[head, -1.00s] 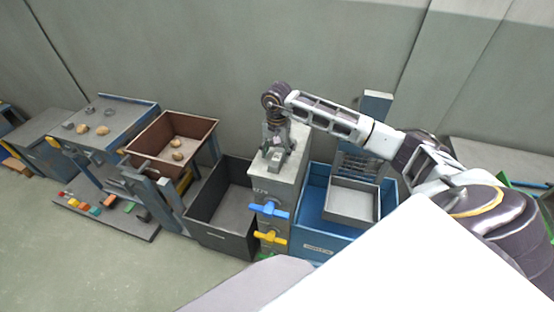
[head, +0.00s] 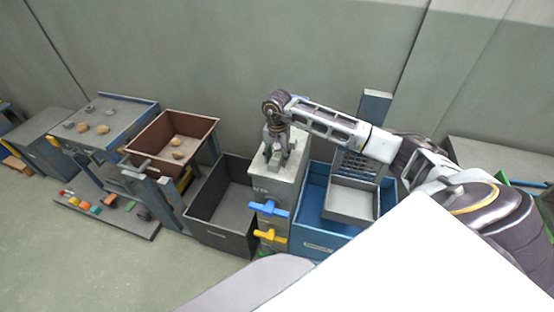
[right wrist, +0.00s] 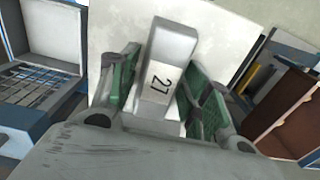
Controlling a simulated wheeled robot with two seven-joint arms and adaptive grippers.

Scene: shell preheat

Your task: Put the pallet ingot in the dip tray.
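The pallet ingot is a grey block marked 27 in the right wrist view (right wrist: 160,80), over a pale top surface. My right gripper (right wrist: 162,85) has its green-padded fingers on both sides of the ingot. The pads lie very close to it, and I cannot tell whether they press on it. In the head view, my right gripper (head: 274,156) points down at the top of the pale pillar (head: 290,172). A light grey tray (head: 352,204), which looks like the dip tray, sits in the blue bin right of the pillar. My left gripper is not in view.
The blue bin (head: 312,242) and a dark open bin (head: 222,240) flank the pillar. Blue (head: 268,208) and yellow (head: 270,236) handles stick out of its front. A brown box (head: 140,150) with lumps and a blue-edged table (head: 105,118) stand further left.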

